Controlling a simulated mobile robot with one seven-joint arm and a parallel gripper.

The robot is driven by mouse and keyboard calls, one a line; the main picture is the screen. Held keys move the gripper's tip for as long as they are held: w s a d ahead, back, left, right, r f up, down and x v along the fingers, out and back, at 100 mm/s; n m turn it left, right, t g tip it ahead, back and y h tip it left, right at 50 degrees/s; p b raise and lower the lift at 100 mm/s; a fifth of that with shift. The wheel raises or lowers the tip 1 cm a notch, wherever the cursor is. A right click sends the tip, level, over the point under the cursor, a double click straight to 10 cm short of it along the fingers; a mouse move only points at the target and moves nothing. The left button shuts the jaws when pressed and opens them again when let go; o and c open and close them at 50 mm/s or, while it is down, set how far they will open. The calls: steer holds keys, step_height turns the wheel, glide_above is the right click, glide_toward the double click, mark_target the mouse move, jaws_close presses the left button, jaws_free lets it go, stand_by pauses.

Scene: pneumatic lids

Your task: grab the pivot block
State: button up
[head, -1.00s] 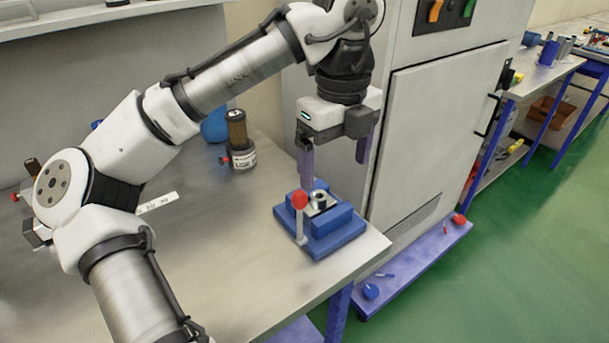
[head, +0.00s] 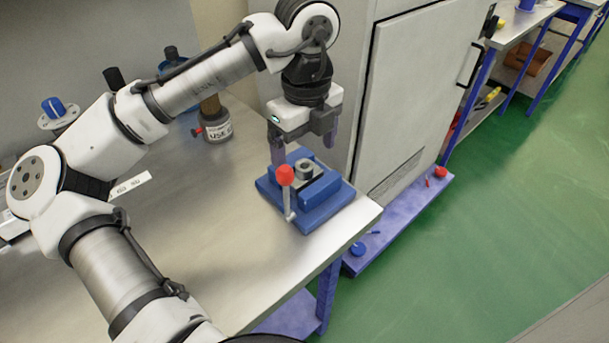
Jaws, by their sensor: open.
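A small grey metal block with a round hole (head: 304,168), which looks like the pivot block, sits in a blue fixture (head: 322,208) near the front corner of the metal bench. A lever with a red ball knob (head: 285,175) stands at the fixture's front left. My gripper (head: 304,153) points down just above and behind the block, its fingers apart and empty.
A grey cabinet (head: 410,85) rises close behind and right of the gripper. A blue-capped item (head: 55,108) stands at the back left. The bench's left middle is mostly clear.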

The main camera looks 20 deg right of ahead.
mark_target(304, 166)
steer(key=f, duration=0.5)
steer(key=shift+w+p, duration=0.2)
steer(key=shift+p, duration=0.15)
steer(key=c, duration=1.1)
steer(key=shift+c, duration=0.3)
steer(key=shift+r, duration=0.15)
